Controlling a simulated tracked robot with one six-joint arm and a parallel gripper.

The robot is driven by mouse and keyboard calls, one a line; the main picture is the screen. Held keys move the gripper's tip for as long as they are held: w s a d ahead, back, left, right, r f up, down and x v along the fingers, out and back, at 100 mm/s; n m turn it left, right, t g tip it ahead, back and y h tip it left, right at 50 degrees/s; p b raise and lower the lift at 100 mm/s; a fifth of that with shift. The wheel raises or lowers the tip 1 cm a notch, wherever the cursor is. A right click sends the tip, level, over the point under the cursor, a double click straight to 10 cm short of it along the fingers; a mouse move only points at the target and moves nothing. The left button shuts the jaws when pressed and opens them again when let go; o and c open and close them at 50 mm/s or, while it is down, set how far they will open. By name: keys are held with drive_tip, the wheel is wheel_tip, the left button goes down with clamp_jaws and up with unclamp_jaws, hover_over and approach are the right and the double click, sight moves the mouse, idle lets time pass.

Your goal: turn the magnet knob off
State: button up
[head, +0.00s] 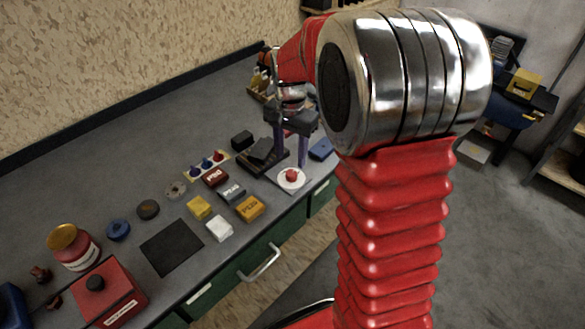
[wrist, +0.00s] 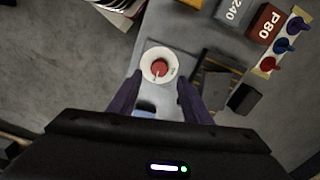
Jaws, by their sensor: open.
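A red knob (head: 291,174) sits in the middle of a white round dial plate (head: 284,185) near the bench's front edge. In the wrist view the red knob (wrist: 159,68) shows a small pale pointer mark, and the white plate (wrist: 148,60) surrounds it. My gripper (head: 290,163) points down above and close to the dial. I cannot tell how far the tips are above the plate.
A dark angled stand (head: 262,152) and a black block (head: 242,139) are close beside the dial. A blue box (head: 321,149) lies to its right. Labelled boxes (head: 249,208) and coloured pegs (head: 206,163) stand left. A red box with a black knob (head: 110,292) is farther left.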

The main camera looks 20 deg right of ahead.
sight(291, 173)
wheel_tip(291, 173, down, 6)
drive_tip(key=shift+f, duration=0.1)
drive_tip(key=shift+c, duration=0.4)
